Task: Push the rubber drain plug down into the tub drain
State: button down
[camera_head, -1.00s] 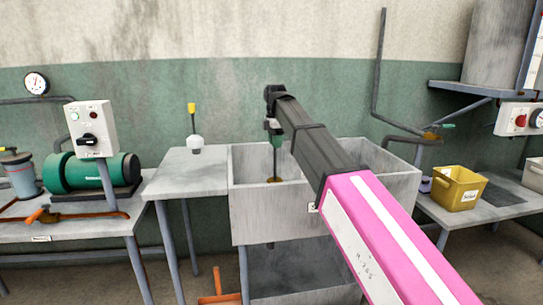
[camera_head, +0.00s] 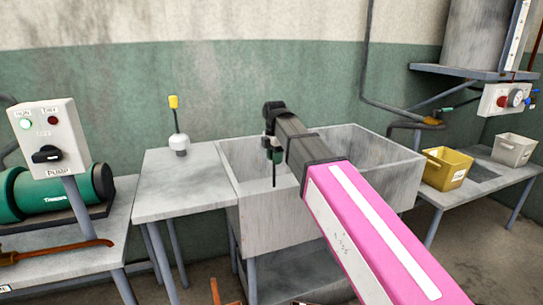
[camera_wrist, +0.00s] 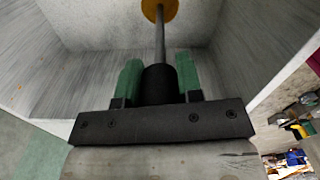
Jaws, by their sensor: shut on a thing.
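The grey tub (camera_head: 380,175) stands against the wall, and my gripper (camera_head: 275,155) points down inside its rim. In the wrist view, my gripper (camera_wrist: 160,75) has its green fingers shut on the black grip of a rod (camera_wrist: 157,88). The grey shaft runs away from the fingers to an orange-brown round disc (camera_wrist: 160,10), cut by the frame's top edge. I cannot tell whether this disc is the plug on the rod or part of the drain behind it. In the head view the front wall hides the tub floor and the rod's lower end.
A pump control box (camera_head: 45,135) and green motor (camera_head: 50,190) stand further left. A yellow bin (camera_head: 446,168) and a grey bin (camera_head: 514,150) sit on a right-hand bench.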

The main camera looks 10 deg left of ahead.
jog(key=shift+f, duration=4.85)
jog(key=c, duration=0.7)
grip_release()
jog(key=shift+r, duration=0.1)
notch_tip(320, 180, up, 11)
jog(key=shift+f, duration=0.15)
notch_tip(320, 180, up, 5)
send_over(274, 179)
jog(key=shift+w, duration=0.3)
